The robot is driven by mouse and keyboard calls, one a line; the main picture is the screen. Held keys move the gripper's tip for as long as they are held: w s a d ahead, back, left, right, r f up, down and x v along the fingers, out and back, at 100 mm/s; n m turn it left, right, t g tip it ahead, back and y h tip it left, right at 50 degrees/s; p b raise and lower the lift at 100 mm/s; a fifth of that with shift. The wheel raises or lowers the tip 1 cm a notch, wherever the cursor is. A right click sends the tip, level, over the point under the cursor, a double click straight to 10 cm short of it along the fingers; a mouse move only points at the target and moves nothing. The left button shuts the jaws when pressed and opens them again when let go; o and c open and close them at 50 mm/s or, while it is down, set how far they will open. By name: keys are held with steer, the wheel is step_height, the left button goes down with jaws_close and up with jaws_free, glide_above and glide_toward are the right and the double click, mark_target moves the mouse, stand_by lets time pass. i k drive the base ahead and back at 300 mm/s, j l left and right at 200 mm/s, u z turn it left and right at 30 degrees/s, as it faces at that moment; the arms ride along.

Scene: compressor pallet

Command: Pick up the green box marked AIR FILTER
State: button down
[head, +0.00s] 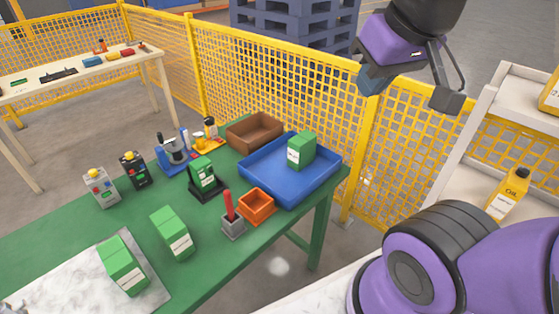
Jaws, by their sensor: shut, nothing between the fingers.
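Several green boxes with white labels stand on the green table (60,225); the print is too small to tell which is marked AIR FILTER. One green box (302,149) stands in the blue tray (318,178). Another green box (202,172) sits in a black holder (207,190). A third green box (171,232) stands on the table near the front. My gripper (370,82) is shut and empty, high at the upper right, away from all boxes.
Small devices line the table's back. Yellow mesh fence (260,85) runs behind. A shelf at right holds an oil bottle (509,192).

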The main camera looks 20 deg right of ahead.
mark_target(121, 264)
steer(key=i+u, duration=0.15)
steer(key=u, duration=0.2)
steer(key=i+j+u, duration=0.1)
steer(key=u, duration=0.3)
steer(key=i+l, duration=0.05)
steer(key=i, duration=0.05)
